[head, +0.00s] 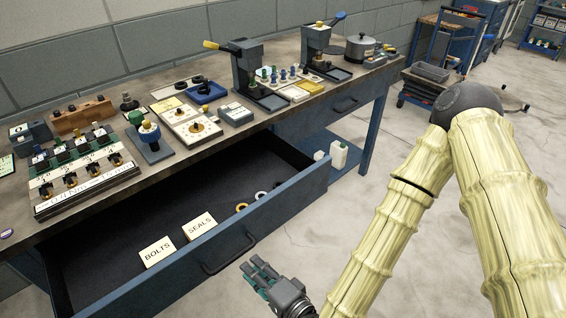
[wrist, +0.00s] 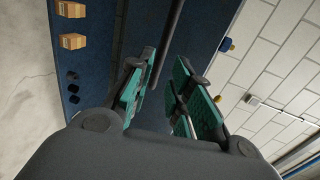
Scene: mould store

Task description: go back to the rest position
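My gripper (head: 262,276) is in front of the open drawer (head: 285,198), low and to the right of its handle (head: 229,254) in the head view. Its teal-padded fingers are apart with nothing between them, as the wrist view (wrist: 158,95) also shows. My arm comes in from the right over the floor, bent at a dark elbow joint. The gripper looks clear of the handle in the head view, though the exact gap is hard to tell.
The drawer holds cards marked BOLTS (head: 157,252) and SEALS (head: 199,226) and a few rings (head: 261,195). The workbench (head: 215,143) carries presses, a pot (head: 361,47) and small parts. A blue cart (head: 420,92) stands behind my arm. The floor (head: 405,285) near the arm is clear.

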